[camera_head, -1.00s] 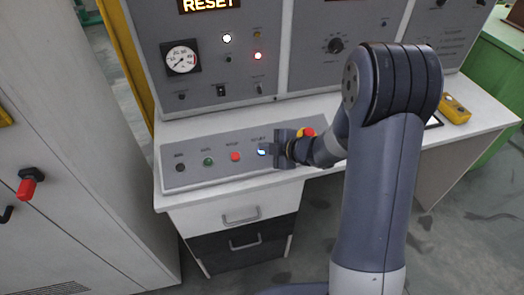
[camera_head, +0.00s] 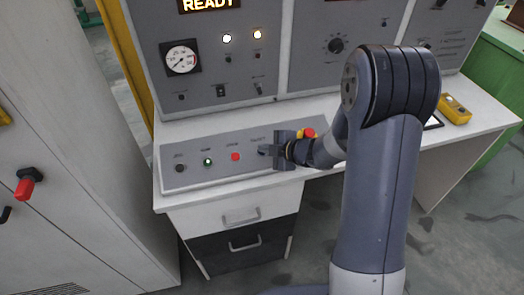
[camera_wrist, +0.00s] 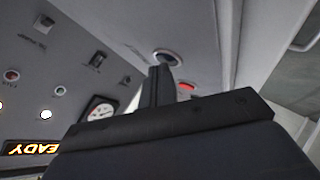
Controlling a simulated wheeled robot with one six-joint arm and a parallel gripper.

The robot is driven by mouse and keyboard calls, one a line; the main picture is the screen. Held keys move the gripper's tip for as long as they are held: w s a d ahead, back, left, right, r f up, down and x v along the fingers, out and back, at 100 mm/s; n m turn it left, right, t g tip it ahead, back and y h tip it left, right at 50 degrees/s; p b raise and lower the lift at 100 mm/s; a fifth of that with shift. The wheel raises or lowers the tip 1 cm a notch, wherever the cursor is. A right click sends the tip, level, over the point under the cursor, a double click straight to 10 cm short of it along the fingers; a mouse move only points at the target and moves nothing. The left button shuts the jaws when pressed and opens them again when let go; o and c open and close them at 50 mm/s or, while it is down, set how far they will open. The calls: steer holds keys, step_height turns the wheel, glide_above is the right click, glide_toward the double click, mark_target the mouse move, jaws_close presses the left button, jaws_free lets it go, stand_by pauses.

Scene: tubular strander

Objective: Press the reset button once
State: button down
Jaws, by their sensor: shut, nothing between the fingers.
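The reset button, a round button in a metal ring (camera_wrist: 170,55), is on the sloping grey console panel (camera_head: 220,178), rightmost in the row. In the head view my gripper's fingers cover it. My gripper (camera_head: 266,150) is shut and empty, its fingertips at the button. In the wrist view the fingers (camera_wrist: 160,78) reach up to the ring's lower edge; whether they touch or push it in cannot be told. The display (camera_head: 210,4) reads READY.
Left of the fingers on the panel are a red button (camera_head: 235,156), a lit green button (camera_head: 208,161) and a dark button (camera_head: 179,168). Behind rises a cabinet with a gauge (camera_head: 181,58). A yellow device (camera_head: 455,109) lies on the desk at right.

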stand_by(0.4)
steer(key=shift+s+d+r+p, duration=0.1)
steer(key=shift+s+r+p, duration=0.1)
steer(key=shift+r+p, duration=0.45)
steer(key=shift+r, duration=0.15)
steer(key=shift+s+d+r+p, duration=0.1)
steer(key=shift+s+r+p, duration=0.1)
steer(key=shift+r+p, duration=0.5)
steer(key=shift+s+d+r+p, duration=0.1)
steer(key=shift+s+r+p, duration=0.15)
steer(key=shift+r+p, duration=0.5)
steer(key=shift+s+r+p, duration=0.2)
steer(key=shift+r+p, duration=0.3)
steer(key=shift+r, duration=0.35)
